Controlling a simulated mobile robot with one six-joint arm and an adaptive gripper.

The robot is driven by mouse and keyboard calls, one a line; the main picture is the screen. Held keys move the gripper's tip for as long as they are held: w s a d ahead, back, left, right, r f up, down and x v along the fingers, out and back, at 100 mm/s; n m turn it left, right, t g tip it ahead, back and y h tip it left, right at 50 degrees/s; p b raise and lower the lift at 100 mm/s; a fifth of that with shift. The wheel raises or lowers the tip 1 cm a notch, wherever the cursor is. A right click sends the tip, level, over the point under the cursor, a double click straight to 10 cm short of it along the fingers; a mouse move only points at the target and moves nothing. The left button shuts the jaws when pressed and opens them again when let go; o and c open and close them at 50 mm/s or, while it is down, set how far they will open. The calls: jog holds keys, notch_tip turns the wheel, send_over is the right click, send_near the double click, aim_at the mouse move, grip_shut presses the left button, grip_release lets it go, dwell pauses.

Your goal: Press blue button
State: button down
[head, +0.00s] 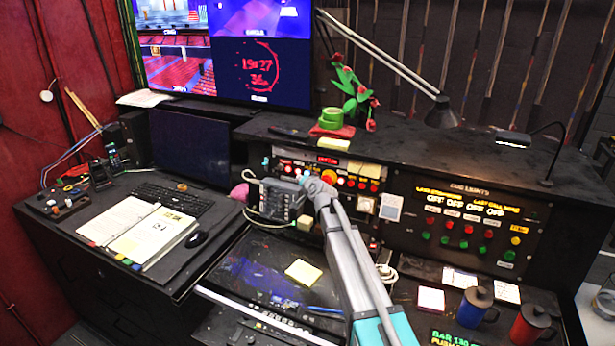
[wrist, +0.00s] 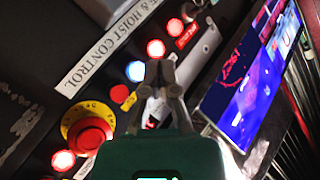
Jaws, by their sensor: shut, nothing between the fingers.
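The blue button (wrist: 135,71) glows on a dark control panel in the wrist view. My gripper (wrist: 159,68) is shut and empty. In the wrist view its fingertips appear just right of the blue button; I cannot tell how much depth lies between them. In the head view my gripper (head: 306,179) is in front of the back console's panel. The arm and gripper cover part of that panel, and I cannot make out the blue button clearly there.
Red lit buttons (wrist: 156,48) and a red mushroom button on a yellow ring (wrist: 90,133) are close by. A grey box (head: 277,201) stands beside my gripper. A cue lights panel (head: 465,225) is at right, with mugs (head: 474,306) in front.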

jog(key=shift+w+d+f, duration=0.1)
jog(key=shift+w+d, duration=0.1)
jog(key=shift+w, duration=0.3)
jog(key=shift+w+d+f, duration=0.1)
jog(key=shift+w+d, duration=0.05)
jog(key=shift+w, duration=0.35)
jog(key=shift+w, duration=0.1)
dwell(0.8)
jog(key=shift+w+d, duration=0.15)
jog(key=shift+w, duration=0.15)
jog(key=shift+w+d, duration=0.15)
jog(key=shift+w, duration=0.3)
dwell(1.0)
jog(key=shift+s, duration=0.15)
jog(key=shift+s+a, duration=0.25)
jog(key=shift+s, duration=0.4)
dwell(0.5)
jog(key=shift+s+a+r+p, duration=0.15)
jog(key=shift+s+a, duration=0.15)
jog(key=shift+s, duration=0.5)
jog(key=shift+s+a+r+p, duration=0.15)
jog(key=shift+s+a, duration=0.1)
jog(key=shift+s, duration=0.5)
jog(key=shift+s+a+r, duration=0.15)
jog(key=shift+s+a, duration=0.15)
jog(key=shift+s, duration=0.5)
